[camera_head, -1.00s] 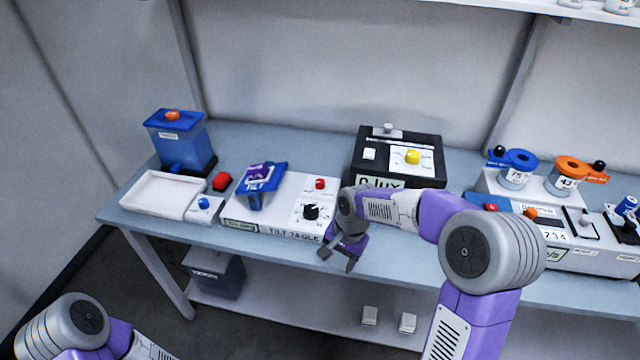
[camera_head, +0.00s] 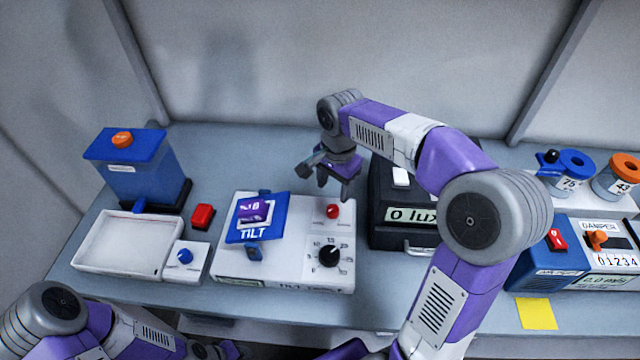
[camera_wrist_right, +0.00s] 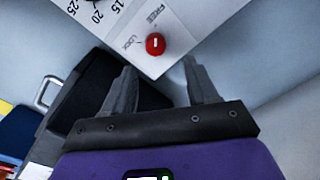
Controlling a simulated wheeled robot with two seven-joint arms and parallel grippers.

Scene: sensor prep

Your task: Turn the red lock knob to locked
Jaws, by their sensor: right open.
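The red lock knob (camera_head: 332,211) sits on the back right of the white TILT TABLE box. In the right wrist view the knob (camera_wrist_right: 155,44) shows a short white mark, with the printed words FREE and LOCK beside it. Where the mark points exactly is hard to tell. My right gripper (camera_head: 335,192) is open and empty, pointing down just behind and above the knob. In the wrist view its two fingers (camera_wrist_right: 160,75) are spread, with the knob beyond the tips, in line with the gap.
The box (camera_head: 290,285) also bears a black dial (camera_head: 329,255) and a tilted blue TILT plate (camera_head: 260,225). A black lux box (camera_head: 390,240) stands close on the right. A red button (camera_head: 203,216), white tray (camera_head: 85,258) and blue container (camera_head: 140,170) stand left.

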